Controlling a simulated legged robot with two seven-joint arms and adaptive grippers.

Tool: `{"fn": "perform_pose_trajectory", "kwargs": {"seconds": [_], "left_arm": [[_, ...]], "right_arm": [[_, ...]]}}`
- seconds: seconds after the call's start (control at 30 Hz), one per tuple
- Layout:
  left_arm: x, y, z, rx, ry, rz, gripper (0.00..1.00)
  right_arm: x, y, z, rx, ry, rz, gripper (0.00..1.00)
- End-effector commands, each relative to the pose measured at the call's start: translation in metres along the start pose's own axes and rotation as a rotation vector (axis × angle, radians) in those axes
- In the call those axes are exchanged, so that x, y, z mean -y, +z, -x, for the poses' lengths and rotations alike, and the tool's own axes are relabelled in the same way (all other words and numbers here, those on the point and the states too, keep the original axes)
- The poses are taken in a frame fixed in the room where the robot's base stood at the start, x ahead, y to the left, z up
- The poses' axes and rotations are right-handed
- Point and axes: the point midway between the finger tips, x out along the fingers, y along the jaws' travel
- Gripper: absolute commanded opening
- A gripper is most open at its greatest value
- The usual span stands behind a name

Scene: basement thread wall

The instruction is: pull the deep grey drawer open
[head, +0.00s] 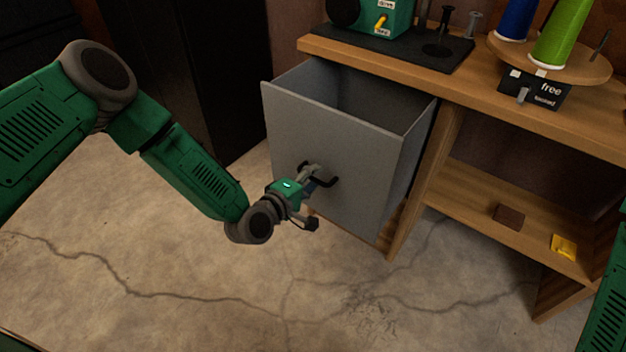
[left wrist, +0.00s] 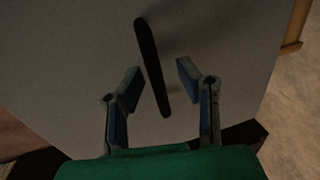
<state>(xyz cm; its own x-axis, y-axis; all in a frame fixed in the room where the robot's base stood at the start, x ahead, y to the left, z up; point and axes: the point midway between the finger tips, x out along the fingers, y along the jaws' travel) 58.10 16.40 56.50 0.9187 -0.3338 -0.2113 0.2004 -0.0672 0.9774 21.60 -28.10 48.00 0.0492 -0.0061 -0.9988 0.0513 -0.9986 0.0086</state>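The deep grey drawer (head: 335,148) stands pulled out from under the wooden bench, and its open top shows an empty-looking inside. Its dark bar handle (head: 327,182) is on the front panel. My left gripper (head: 318,176) is at the handle. In the left wrist view, the handle (left wrist: 151,62) runs between the two fingers of my left gripper (left wrist: 158,85), with a gap visible on both sides. The fingers are apart and not closed on it. Of my right arm only a green part shows at the right edge; its gripper is out of view.
The wooden bench (head: 470,88) carries a green machine (head: 385,18) on a dark mat and a round stand with a green spool (head: 563,35) and a blue spool. A lower shelf holds a brown block (head: 508,215) and a yellow piece (head: 563,246). Cracked floor before the drawer is clear.

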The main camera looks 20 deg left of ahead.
Motion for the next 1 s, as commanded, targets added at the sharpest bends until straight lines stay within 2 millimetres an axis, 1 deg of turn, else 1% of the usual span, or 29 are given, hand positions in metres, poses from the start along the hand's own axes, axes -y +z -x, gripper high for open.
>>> {"fn": "perform_pose_trajectory", "kwargs": {"seconds": [0.17, 0.2, 0.27, 0.3, 0.5, 0.57, 0.7, 0.8, 0.87, 1.0], "left_arm": [[0.000, 0.000, 0.000, 0.000, 0.000, 0.000, 0.31], [0.000, 0.000, 0.000, 0.000, 0.000, 0.000, 0.27], [0.000, 0.000, 0.000, 0.000, 0.000, 0.000, 0.06], [0.000, 0.000, 0.000, 0.000, 0.000, 0.000, 0.00], [0.001, 0.000, 0.001, 0.000, -0.002, -0.001, 0.00], [0.002, 0.000, 0.007, 0.001, -0.004, -0.001, 0.00], [0.007, 0.000, 0.032, 0.001, -0.008, -0.001, 0.00], [0.010, 0.000, 0.044, 0.001, -0.008, 0.000, 0.00], [0.012, 0.000, 0.047, 0.001, -0.007, 0.000, 0.00], [0.013, 0.000, 0.047, 0.001, -0.006, 0.000, 0.00]], "right_arm": [[0.000, 0.000, 0.000, 0.000, 0.000, 0.000, 0.40], [0.000, 0.000, 0.000, 0.000, 0.000, 0.000, 0.40], [0.000, 0.000, 0.000, 0.000, 0.000, 0.000, 0.40], [0.000, 0.000, 0.000, 0.000, 0.000, 0.000, 0.40], [0.000, 0.000, 0.001, 0.000, 0.000, 0.000, 0.40], [0.000, 0.000, 0.004, 0.000, 0.000, 0.000, 0.40], [0.000, -0.001, 0.013, 0.000, 0.000, 0.000, 0.40], [0.000, -0.001, 0.016, 0.000, 0.000, 0.000, 0.40], [0.000, -0.001, 0.016, 0.000, 0.000, 0.000, 0.40], [0.000, -0.001, 0.015, 0.000, 0.000, 0.000, 0.40]]}}
